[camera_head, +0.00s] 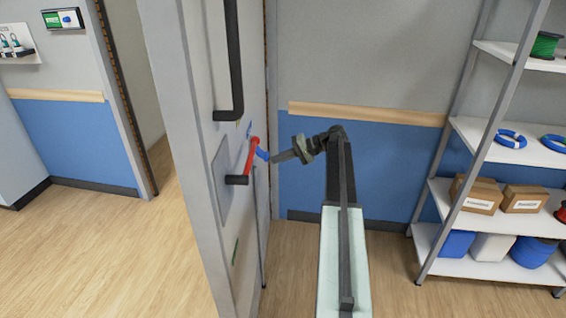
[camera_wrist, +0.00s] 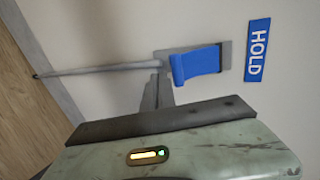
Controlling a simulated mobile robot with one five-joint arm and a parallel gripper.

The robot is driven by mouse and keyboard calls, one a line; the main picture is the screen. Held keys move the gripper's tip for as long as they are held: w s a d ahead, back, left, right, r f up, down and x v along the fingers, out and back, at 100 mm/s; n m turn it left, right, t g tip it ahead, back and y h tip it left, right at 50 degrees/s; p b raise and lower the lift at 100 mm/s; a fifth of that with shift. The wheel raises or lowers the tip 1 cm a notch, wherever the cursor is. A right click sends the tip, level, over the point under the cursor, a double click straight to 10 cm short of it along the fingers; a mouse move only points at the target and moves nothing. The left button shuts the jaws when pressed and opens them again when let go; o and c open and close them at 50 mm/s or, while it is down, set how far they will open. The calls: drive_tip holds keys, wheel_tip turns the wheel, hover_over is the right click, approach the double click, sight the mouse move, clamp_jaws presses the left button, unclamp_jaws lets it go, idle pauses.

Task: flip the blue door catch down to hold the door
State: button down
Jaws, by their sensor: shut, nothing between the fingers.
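In the wrist view the catch (camera_wrist: 197,66) is a blue flap on a grey plate, with a thin grey rod (camera_wrist: 100,70) running away to the left. A blue HOLD label (camera_wrist: 257,50) is beside the plate. My gripper (camera_head: 276,160) is shut and empty, its tip close to the catch. In the wrist view its narrow dark fingers (camera_wrist: 157,93) end beside the flap; I cannot tell whether they touch.
The red lever handle (camera_head: 252,158) and a long black pull handle (camera_head: 234,60) project from the door. A shelf rack (camera_head: 497,174) with boxes and coils stands at the right. The blue-and-grey wall (camera_head: 390,165) is behind my arm. Wood floor (camera_head: 80,250) is clear at the left.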

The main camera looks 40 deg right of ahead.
drive_tip(key=shift+w+a+f, duration=0.3)
drive_tip(key=shift+w+a, duration=0.1)
drive_tip(key=shift+a, duration=0.15)
drive_tip(key=shift+r, duration=0.1)
idle(0.9)
